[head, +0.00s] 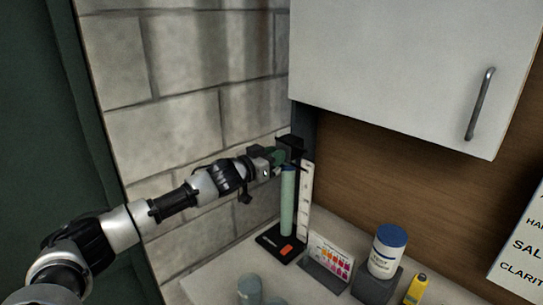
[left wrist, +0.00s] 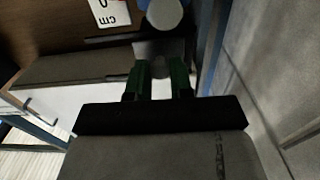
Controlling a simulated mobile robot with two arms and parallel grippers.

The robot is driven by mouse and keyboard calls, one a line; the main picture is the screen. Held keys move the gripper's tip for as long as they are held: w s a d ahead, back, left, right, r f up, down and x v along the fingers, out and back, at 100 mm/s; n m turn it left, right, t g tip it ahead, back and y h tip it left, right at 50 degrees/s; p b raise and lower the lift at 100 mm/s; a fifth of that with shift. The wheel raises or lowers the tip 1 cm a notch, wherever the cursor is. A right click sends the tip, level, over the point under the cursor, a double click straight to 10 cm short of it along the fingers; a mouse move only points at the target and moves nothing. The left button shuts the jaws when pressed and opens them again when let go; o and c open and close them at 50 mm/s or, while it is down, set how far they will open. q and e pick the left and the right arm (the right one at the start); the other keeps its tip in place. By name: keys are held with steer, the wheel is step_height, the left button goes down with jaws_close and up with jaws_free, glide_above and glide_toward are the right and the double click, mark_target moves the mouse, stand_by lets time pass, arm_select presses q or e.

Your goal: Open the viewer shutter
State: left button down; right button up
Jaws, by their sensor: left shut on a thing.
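A tall pale-green tube (head: 287,205) stands upright on a black base (head: 268,246) with an orange label, beside a white scale strip (head: 305,200). A dark viewer part (head: 291,143) sits at the top of this stand, and its shutter cannot be made out clearly. My left gripper (head: 279,156) reaches in from the left at that height, shut on a dark part there. In the left wrist view its green fingers (left wrist: 160,75) stand a little apart with a dark, blurred piece between them. A round grey end (left wrist: 165,13) shows beyond them. My right gripper is not in view.
A white wall cabinet (head: 400,60) hangs close above and to the right. A colour chart (head: 330,256), a blue-lidded white jar (head: 386,252) on a dark block and a yellow object (head: 416,289) stand on the counter. A block wall (head: 170,140) is close behind my left arm.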

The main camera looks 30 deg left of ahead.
arm_select(q)
steer(key=d, duration=0.1)
steer(key=s+d, duration=0.1)
steer(key=d, duration=0.2)
steer(key=shift+s+d+b, duration=0.15)
steer(key=shift+s+b, duration=0.1)
steer(key=shift+b, duration=0.1)
steer(key=c, duration=1)
jaws_free()
steer(key=b+v, duration=0.4)
steer(key=v, duration=0.7)
steer(key=shift+b, duration=0.3)
